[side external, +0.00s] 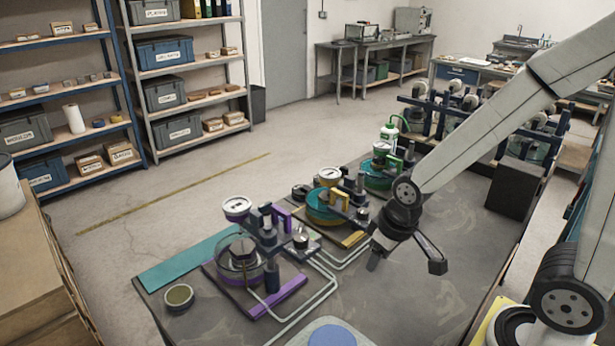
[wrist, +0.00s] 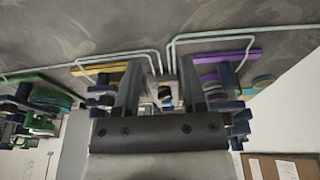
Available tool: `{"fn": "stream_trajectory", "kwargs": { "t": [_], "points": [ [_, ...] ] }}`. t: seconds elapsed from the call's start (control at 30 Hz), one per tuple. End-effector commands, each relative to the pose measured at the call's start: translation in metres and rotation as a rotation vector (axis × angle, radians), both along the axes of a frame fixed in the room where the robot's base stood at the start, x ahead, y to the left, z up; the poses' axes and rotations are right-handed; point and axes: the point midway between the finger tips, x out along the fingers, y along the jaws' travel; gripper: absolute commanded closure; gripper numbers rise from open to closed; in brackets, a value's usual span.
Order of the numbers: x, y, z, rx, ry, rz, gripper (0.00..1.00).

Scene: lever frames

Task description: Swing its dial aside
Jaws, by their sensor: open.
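Three lever-frame stations stand in a row on the dark bench. The nearest has a purple base (side external: 290,297), a clear round vessel and a round white-faced dial (side external: 237,206) on its upper left. The middle one has a yellow base (side external: 353,239) and a similar dial (side external: 329,174). The farthest is green, with its own dial (side external: 381,147). The frames do not show which dial is meant. My gripper (side external: 406,262) is open and empty, right of the purple and yellow stations. In the wrist view, its fingers (wrist: 162,85) are apart; the purple base (wrist: 225,66) is right and the yellow base (wrist: 100,69) left.
Grey pipes (side external: 327,285) run along the bench beside the stations. A small round dish (side external: 179,297) and a pale blue disc (side external: 335,336) lie near the front. A dark box (side external: 515,187) stands right. Bare bench lies around my gripper.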

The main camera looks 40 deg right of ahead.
Motion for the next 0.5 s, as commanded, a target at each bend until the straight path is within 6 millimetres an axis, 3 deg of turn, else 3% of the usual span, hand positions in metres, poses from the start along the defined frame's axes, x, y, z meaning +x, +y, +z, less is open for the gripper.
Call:
{"fn": "stream_trajectory", "kwargs": {
  "t": [0.27, 0.37, 0.5],
  "points": [
    [0.005, 0.001, 0.002, 0.003, -0.008, -0.009, 0.44],
    [0.016, 0.004, 0.006, 0.011, -0.028, -0.030, 0.44],
    [0.045, 0.011, 0.019, 0.036, -0.079, -0.092, 0.44]
  ]
}}
